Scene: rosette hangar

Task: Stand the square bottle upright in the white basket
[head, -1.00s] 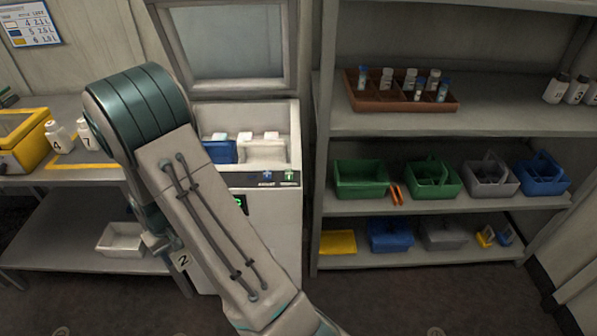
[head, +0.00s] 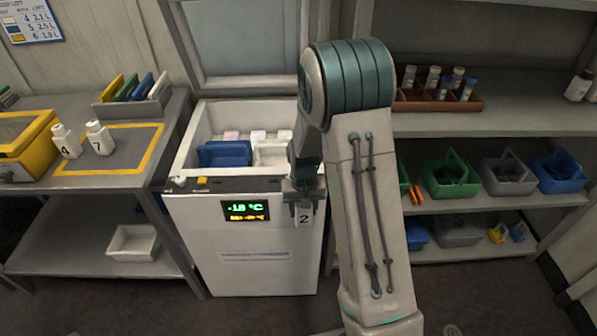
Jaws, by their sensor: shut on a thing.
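My gripper (head: 303,198) is shut on the square bottle (head: 304,217), a small white bottle with a "2" label. The bottle hangs below the fingers, about upright, in front of the freezer's right front side. My gripper hides its upper part. The white basket (head: 270,150) sits inside the open chest freezer, right of a blue basket (head: 224,154). My arm and gripper hide part of its right side. My gripper is lower in the picture than the white basket and apart from it.
The freezer (head: 240,275) has its lid raised and a raised front rim. Bottles 4 (head: 66,141) and 7 (head: 99,138) stand on the left bench. A white tray (head: 132,243) lies on the shelf below. A shelf unit with coloured baskets (head: 450,178) stands at the right.

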